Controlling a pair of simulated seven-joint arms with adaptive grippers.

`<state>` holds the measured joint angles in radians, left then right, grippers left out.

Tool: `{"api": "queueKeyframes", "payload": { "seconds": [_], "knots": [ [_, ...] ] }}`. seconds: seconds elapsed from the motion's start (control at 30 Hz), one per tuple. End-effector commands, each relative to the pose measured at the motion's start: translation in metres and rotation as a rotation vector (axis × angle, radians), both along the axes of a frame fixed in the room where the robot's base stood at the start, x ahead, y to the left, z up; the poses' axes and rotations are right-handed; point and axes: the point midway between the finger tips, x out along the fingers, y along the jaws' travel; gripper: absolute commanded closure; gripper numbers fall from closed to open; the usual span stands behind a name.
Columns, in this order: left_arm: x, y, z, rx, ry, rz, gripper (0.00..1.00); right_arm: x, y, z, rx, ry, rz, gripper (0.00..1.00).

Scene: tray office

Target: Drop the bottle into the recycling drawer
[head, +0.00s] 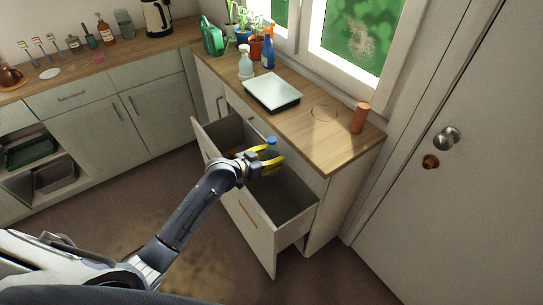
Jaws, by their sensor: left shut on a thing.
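My left gripper (268,164), with yellow fingers, is shut on a bottle (271,142) with a blue top. Most of the bottle's body is hidden by the fingers. The gripper and bottle are over the open drawer (285,238), which is pulled out from the counter under the window. The drawer has a grey inside and a pale front with a brass-coloured handle. I cannot tell how far the bottle is above the drawer's floor. My right gripper is not in view.
The wooden counter (297,131) above the drawer holds a white tray-like slab (271,92), spray bottles, a green watering can (213,37), plants and an orange cylinder (360,117). A white door (470,170) stands at the right.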

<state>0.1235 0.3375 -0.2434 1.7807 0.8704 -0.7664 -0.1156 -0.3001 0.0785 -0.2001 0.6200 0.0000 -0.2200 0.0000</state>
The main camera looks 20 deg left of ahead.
Motion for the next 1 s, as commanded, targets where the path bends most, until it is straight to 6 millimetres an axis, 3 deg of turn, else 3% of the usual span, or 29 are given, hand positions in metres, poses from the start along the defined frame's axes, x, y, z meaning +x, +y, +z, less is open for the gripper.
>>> {"api": "queueKeyframes", "payload": {
  "seconds": [0.07, 0.1, 0.3, 0.67, 1.0],
  "knots": [
    [0.000, 0.000, 0.000, 0.000, 0.000, 0.000, 0.79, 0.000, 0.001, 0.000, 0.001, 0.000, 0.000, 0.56],
    [0.000, 0.000, 0.000, 0.000, 0.000, 0.000, 0.46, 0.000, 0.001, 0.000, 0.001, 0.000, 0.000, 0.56],
    [0.000, 0.000, 0.000, 0.000, 0.000, 0.000, 0.24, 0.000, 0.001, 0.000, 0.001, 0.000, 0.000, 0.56],
    [-0.005, 0.003, 0.002, 0.002, 0.000, 0.000, 0.24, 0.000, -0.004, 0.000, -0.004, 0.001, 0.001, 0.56],
    [-0.048, 0.027, 0.022, 0.005, 0.000, -0.001, 0.24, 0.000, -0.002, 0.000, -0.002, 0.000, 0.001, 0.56]
  ]
}}
